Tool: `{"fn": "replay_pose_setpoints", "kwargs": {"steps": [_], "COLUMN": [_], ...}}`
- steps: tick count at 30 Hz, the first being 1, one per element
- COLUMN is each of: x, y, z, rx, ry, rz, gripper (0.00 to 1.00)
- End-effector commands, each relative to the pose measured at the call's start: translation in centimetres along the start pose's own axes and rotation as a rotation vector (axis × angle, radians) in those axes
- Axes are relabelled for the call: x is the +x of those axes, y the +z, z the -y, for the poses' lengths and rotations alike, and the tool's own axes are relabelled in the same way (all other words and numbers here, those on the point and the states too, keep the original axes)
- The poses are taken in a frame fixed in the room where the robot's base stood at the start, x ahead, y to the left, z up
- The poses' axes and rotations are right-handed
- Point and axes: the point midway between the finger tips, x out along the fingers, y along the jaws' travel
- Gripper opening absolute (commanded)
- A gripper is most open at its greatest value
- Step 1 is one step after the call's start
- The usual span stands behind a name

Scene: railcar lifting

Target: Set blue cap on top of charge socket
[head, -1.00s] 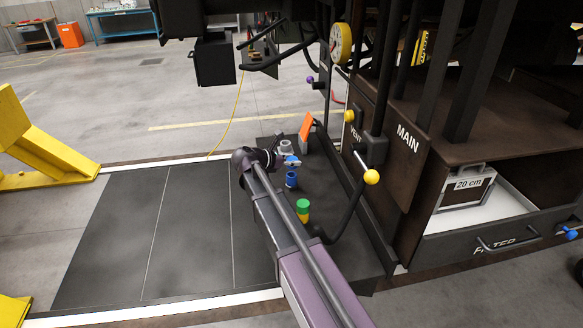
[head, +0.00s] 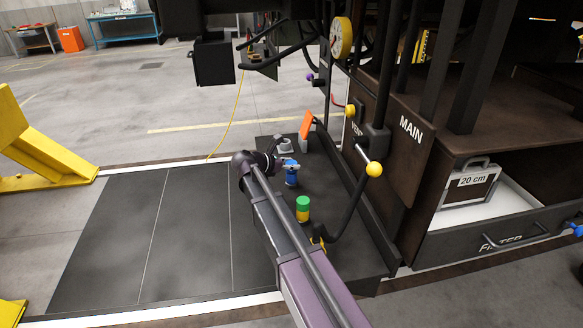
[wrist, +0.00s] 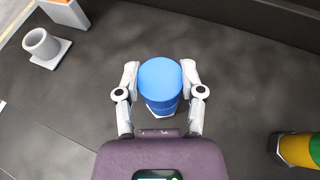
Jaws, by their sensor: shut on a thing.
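The blue cap (head: 290,163) shows in the head view at the end of my arm. In the wrist view the blue cap (wrist: 159,73) is seen from above, between the two fingers. My gripper (wrist: 160,76) is shut on it, one finger on each side. The charge socket (head: 292,179), a blue upright cylinder, stands on the dark deck directly under the cap. In the wrist view its lower part (wrist: 163,108) shows just below the cap. The cap appears to be down on the socket; the exact contact is hidden.
A yellow post with a green top (head: 303,207) stands nearer on the deck. A yellow-knobbed lever (head: 374,169) sticks out at right. The deck left of my arm is clear.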

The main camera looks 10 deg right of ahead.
Motion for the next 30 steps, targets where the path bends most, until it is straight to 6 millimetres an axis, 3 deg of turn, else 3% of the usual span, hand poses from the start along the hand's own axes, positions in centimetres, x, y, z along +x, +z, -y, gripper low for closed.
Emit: {"fn": "replay_pose_setpoints", "kwargs": {"steps": [22,23,25,26,30], "x": [0.4,0.3,0.3,0.3,0.3], "y": [-1.0,-0.9,-0.9,-0.9,-0.9], "z": [0.0,0.0,0.0,0.0,0.0], "rx": [0.000,0.000,0.000,0.000,0.000], "ry": [0.000,0.000,0.000,0.000,0.000], "rz": [0.000,0.000,0.000,0.000,0.000], "gripper": [0.25,0.59,0.80,0.85,0.85]}}
